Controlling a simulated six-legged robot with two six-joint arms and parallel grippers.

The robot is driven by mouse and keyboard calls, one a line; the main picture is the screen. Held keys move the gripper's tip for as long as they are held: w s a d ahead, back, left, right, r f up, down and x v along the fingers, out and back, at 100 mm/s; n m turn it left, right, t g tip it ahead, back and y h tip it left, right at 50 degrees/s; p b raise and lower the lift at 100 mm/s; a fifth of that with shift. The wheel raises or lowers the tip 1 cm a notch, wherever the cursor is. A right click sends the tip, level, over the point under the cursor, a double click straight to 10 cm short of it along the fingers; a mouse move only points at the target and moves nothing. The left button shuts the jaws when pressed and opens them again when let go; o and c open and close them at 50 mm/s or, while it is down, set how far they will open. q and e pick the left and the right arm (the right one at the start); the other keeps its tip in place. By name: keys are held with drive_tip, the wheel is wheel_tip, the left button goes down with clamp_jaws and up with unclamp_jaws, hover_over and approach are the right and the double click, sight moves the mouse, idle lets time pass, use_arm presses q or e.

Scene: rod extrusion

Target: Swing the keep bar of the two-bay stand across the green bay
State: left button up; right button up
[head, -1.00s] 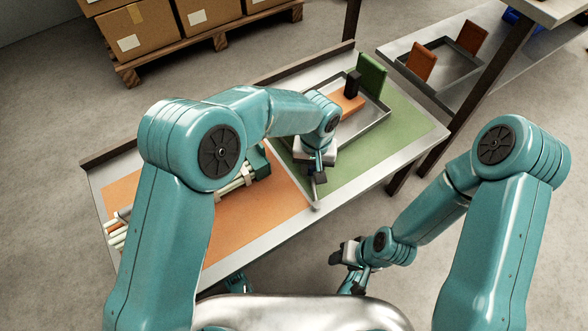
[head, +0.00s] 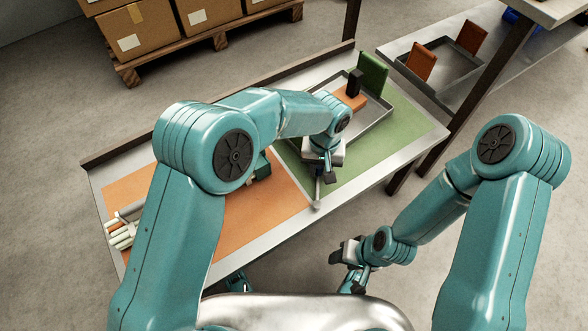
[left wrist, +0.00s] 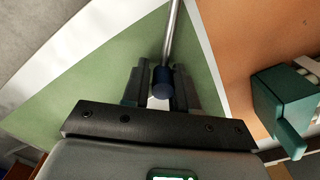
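The stand's orange bay (head: 275,205) is on the left and its green bay (head: 400,130) on the right. The keep bar (head: 318,190) is a thin metal rod pivoted at the front edge near the seam. In the left wrist view the bar (left wrist: 173,35) lies over green, close to the seam, with a dark blue knob (left wrist: 162,84) at its end. My left gripper (left wrist: 161,80) has its fingers close on either side of the knob; it also shows in the head view (head: 328,172). My right gripper (head: 343,254) hangs off the stand's front, its fingers unclear.
A metal tray (head: 375,137) on the green bay holds an orange block (head: 345,100), a black block (head: 355,83) and a green plate (head: 373,72). A green fixture (left wrist: 290,105) and pale rods (head: 122,232) are on the orange side. Another tray (head: 455,75) stands behind right.

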use_arm(q)
drive_tip(key=shift+d, duration=0.15)
drive_tip(key=shift+s+d, duration=0.1)
drive_tip(key=shift+d, duration=0.7)
drive_tip(key=shift+s+d, duration=0.3)
drive_tip(key=shift+d, duration=0.4)
drive_tip(key=shift+s, duration=0.1)
drive_tip(key=shift+s+d, duration=0.4)
drive_tip(key=shift+d, duration=0.3)
